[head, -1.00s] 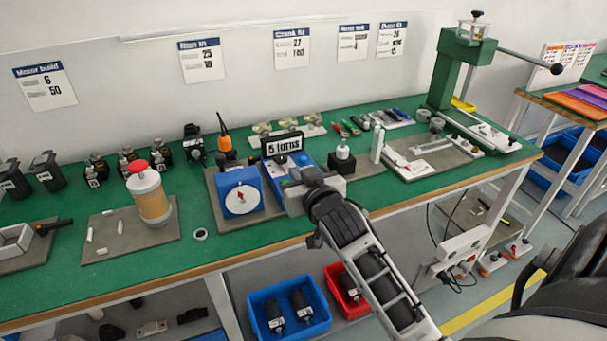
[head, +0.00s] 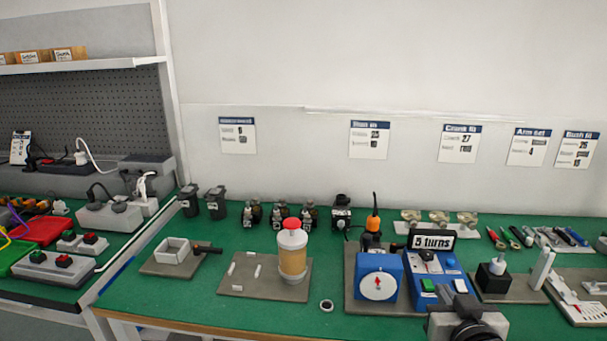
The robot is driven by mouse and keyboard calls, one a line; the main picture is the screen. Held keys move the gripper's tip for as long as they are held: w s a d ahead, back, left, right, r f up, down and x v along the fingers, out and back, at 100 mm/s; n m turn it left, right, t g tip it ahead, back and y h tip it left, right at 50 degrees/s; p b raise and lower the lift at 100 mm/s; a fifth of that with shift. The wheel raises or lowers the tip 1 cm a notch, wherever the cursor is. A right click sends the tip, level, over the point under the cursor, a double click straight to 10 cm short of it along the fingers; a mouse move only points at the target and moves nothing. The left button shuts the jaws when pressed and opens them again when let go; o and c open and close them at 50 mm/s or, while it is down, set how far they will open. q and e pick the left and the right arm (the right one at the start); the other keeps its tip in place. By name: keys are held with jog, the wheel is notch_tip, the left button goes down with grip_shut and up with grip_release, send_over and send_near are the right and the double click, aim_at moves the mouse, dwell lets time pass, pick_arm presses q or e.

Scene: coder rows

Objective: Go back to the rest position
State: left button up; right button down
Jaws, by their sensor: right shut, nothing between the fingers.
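My right gripper (head: 466,318) is at the bottom edge of the head view, right of centre, and only its grey top part and a dark round wrist part show. It is shut and empty. It appears in front of the workbench (head: 225,322), just below the blue unit with the "5 turns" display (head: 432,240). I cannot tell how far it is from the bench edge. My left gripper is not in view.
A blue dial box (head: 378,277) and a red-capped tan cylinder (head: 292,250) stand on mats near the gripper. A black block with a white top (head: 494,276) stands to the right. A second bench (head: 35,288) with sockets and switch boxes is at the left.

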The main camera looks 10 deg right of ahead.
jog(key=s+a+f+n+g+y, duration=0.4)
jog(key=s+a+f+y, duration=0.2)
jog(key=s+a+f, duration=1)
notch_tip(320, 180, down, 2)
jog(key=shift+s+f+n+g, duration=0.1)
jog(key=shift+s+n+g, duration=0.3)
jog(key=shift+s, duration=0.25)
